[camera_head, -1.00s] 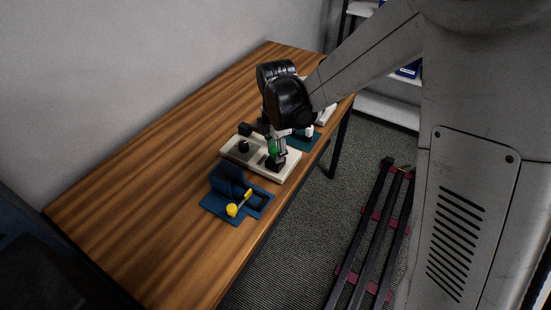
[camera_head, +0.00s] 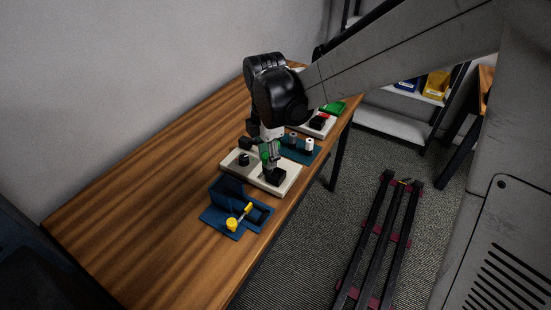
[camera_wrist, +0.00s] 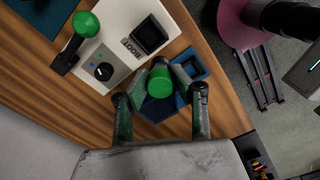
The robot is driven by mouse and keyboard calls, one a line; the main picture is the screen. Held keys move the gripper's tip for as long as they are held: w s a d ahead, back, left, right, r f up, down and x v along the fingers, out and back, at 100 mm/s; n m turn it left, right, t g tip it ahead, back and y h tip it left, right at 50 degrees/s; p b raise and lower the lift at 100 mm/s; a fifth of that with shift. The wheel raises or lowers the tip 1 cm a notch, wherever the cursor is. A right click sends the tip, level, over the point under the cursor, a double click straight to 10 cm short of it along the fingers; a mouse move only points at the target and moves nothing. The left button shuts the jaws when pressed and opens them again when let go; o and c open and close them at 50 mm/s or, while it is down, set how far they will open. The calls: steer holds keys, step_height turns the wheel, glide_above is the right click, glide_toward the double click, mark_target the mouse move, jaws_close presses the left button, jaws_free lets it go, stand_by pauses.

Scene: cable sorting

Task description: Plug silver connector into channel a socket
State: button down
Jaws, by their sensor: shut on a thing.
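My gripper (camera_head: 268,160) is shut on a piece with a green round end (camera_wrist: 160,80). The green end (camera_head: 264,152) also shows in the head view, just above the cream box (camera_head: 284,186). The piece's lower part is hidden, so I cannot tell whether it is the silver connector. The box carries a black square socket (camera_wrist: 150,36) and a round knob (camera_wrist: 104,71). In the head view, the socket (camera_head: 274,177) is just below and right of my gripper. I cannot read a channel A label.
A blue tray (camera_head: 210,218) with a yellow-ended piece (camera_head: 232,224) lies in front of the box. A teal pad (camera_head: 299,153) behind it bears upright pieces, one white (camera_head: 309,146). The table's left part is clear.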

steer(key=s+a+r+p, duration=0.3)
steer(key=s+a+r, duration=0.2)
steer(key=r, duration=0.5)
steer(key=shift+s+a, duration=0.25)
steer(key=shift+s, duration=0.25)
stand_by(0.3)
